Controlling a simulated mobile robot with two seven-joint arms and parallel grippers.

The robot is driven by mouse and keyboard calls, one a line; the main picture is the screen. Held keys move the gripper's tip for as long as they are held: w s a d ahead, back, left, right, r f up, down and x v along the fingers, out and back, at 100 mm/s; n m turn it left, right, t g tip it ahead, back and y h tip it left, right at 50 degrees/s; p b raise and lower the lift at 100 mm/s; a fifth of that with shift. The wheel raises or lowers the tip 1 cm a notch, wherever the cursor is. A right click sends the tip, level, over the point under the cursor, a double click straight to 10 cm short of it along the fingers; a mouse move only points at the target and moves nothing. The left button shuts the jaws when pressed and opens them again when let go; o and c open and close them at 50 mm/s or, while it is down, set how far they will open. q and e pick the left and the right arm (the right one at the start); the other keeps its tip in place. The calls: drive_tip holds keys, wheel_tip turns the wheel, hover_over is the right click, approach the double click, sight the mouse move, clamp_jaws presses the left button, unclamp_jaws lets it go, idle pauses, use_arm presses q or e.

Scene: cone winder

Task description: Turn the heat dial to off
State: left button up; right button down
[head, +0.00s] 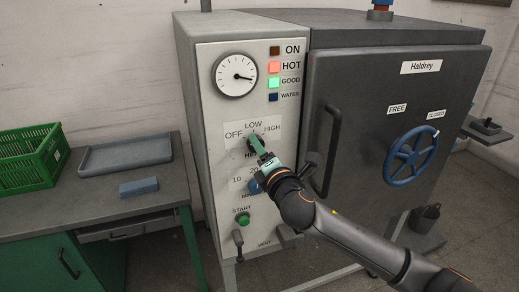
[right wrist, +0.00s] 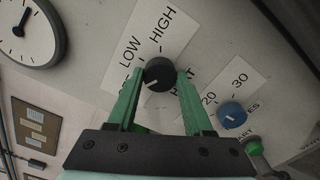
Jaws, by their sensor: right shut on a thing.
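The heat dial (head: 251,138) is a round black knob on the white front panel, below the words OFF, LOW and HIGH. My right gripper (head: 256,146) has its green fingers on the dial in the head view. In the right wrist view the two fingertips (right wrist: 160,76) are on either side of the dial (right wrist: 159,70), shut on it. A white mark on the dial points to the lower left there, away from HIGH and roughly toward the OFF side. The word OFF is hidden in that view. My left gripper is not in view.
Below the heat dial is a blue dial (right wrist: 232,115), then a green start button (head: 243,219) and a lever. A round gauge (head: 235,75) is above. The dark door has a handle and blue wheel (head: 411,155). A bench with a green crate (head: 33,153) stands left.

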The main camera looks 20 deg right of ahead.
drive_tip(key=shift+c, duration=1.5)
unclamp_jaws()
drive_tip(key=shift+s, duration=0.1)
drive_tip(key=s+b, duration=0.2)
drive_tip(key=s, duration=1)
drive_tip(key=shift+s+d, duration=0.2)
drive_tip(key=s+a+f+m+g+y, duration=0.15)
drive_tip(key=f+m, duration=0.25)
drive_tip(key=f, duration=0.6)
drive_tip(key=s+a+f+m+g+y, duration=0.1)
drive_tip(key=s+a+f+m+g, duration=0.3)
drive_tip(key=f, duration=0.6)
drive_tip(key=s+d+f+m+g, duration=0.3)
drive_tip(key=s+f+m, duration=1)
drive_tip(key=f, duration=0.6)
drive_tip(key=s, duration=0.2)
drive_tip(key=shift+s+d+f+m+h, duration=0.3)
drive_tip(key=shift+f+m+h, duration=0.05)
drive_tip(key=shift+m, duration=0.05)
